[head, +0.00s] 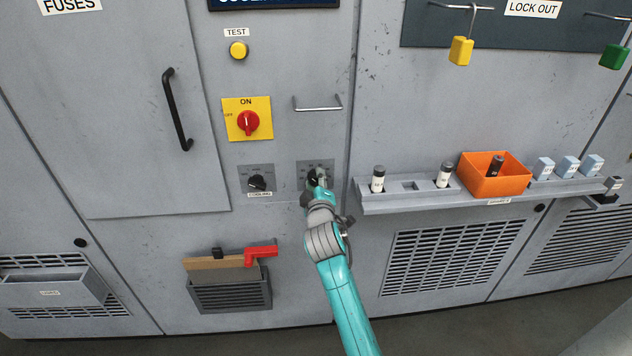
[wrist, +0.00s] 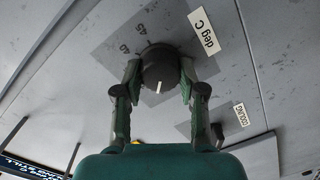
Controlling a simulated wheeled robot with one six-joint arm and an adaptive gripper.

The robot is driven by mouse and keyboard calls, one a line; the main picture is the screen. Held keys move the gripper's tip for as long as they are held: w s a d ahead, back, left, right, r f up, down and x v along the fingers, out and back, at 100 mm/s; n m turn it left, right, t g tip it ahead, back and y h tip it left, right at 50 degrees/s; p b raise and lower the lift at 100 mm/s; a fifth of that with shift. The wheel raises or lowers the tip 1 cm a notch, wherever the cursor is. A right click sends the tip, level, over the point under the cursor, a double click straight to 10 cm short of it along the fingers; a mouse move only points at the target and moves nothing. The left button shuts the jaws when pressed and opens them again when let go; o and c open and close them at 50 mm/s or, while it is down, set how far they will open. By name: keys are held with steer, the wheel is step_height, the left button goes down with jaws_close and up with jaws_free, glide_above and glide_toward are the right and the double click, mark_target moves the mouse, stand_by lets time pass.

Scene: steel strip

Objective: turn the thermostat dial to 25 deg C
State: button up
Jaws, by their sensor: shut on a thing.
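The thermostat dial (wrist: 160,66) is a round black knob with a white pointer line, on a grey scale plate (wrist: 108,40) beside a "deg C" label (wrist: 204,32). My gripper (wrist: 160,76) is shut on the dial, one finger on each side. In the wrist view the pointer points down, towards my palm. Two scale marks, seemingly 40 and 45, show at upper left; the mark at the pointer cannot be read. In the head view my gripper (head: 316,179) covers most of the dial, and part of the plate (head: 329,166) shows.
A second black knob (head: 257,182), labelled cooling, is just left of the dial. A red switch (head: 248,122) and a metal handle (head: 318,108) are above. A shelf (head: 400,207) with an orange bin (head: 493,184) juts out to the right. A document holder (head: 230,297) is below left.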

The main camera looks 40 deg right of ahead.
steer(key=shift+f+n, duration=0.1)
steer(key=shift+n, duration=1.1)
steer(key=o, duration=1.1)
steer(key=shift+o, duration=0.2)
steer(key=shift+a, duration=0.1)
steer(key=v, duration=1.1)
steer(key=shift+s+a, duration=0.25)
steer(key=shift+s, duration=0.1)
